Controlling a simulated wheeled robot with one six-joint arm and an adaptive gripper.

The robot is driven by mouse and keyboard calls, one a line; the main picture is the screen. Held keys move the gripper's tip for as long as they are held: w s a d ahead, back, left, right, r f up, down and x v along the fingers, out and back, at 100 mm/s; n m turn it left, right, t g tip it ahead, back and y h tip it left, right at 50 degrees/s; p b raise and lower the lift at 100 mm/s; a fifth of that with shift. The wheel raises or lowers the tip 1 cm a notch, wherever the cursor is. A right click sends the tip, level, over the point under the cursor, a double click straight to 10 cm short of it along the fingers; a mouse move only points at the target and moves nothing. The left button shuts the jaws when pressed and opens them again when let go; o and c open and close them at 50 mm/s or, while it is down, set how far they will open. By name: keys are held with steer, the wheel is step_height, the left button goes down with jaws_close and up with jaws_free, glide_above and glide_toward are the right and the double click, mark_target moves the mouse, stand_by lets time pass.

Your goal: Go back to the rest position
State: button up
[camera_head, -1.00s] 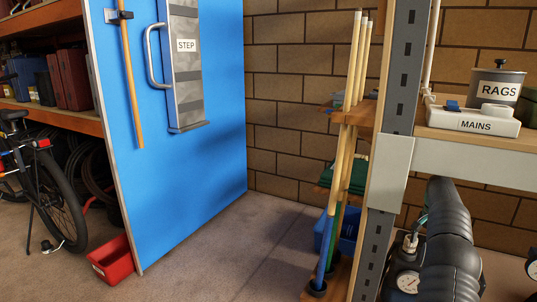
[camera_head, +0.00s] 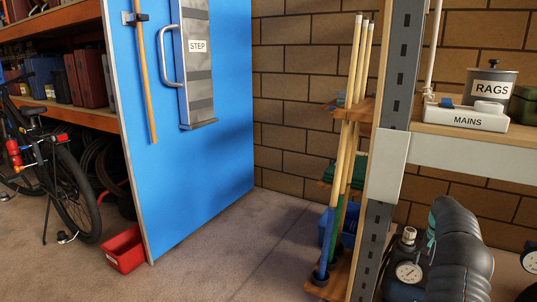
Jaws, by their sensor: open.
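My gripper is not in view. A dark, ribbed part of my own arm (camera_head: 455,255) shows at the lower right, in front of the shelf's lower bay. What it hides behind it cannot be seen.
A metal-post shelf (camera_head: 450,155) bears a white MAINS block (camera_head: 467,119) and a RAGS pot (camera_head: 491,88). Gauges (camera_head: 408,271) stand below. Long poles (camera_head: 352,125) lean beside it. A blue panel (camera_head: 190,170), red bin (camera_head: 124,250) and bicycle (camera_head: 72,195) are left. Floor (camera_head: 225,270) between is clear.

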steer(key=s+a+r+n, duration=0.2)
steer(key=s+a+r, duration=0.3)
steer(key=a, duration=0.2)
steer(key=s+a+r+n+t, duration=0.1)
steer(key=s+a+r, duration=0.3)
steer(key=a, duration=0.3)
steer(key=s+a+r+n, duration=0.2)
steer(key=s+a+r, duration=0.3)
steer(key=a, duration=0.2)
steer(key=s+a+r+n+t, duration=0.2)
steer(key=s+a+r, duration=0.2)
steer(key=s+a, duration=0.6)
steer(key=s+a+r+n+t, duration=0.3)
steer(key=s+a+r, duration=0.2)
steer(key=s+a, duration=0.5)
steer(key=s, duration=0.4)
steer(key=shift+r, duration=0.2)
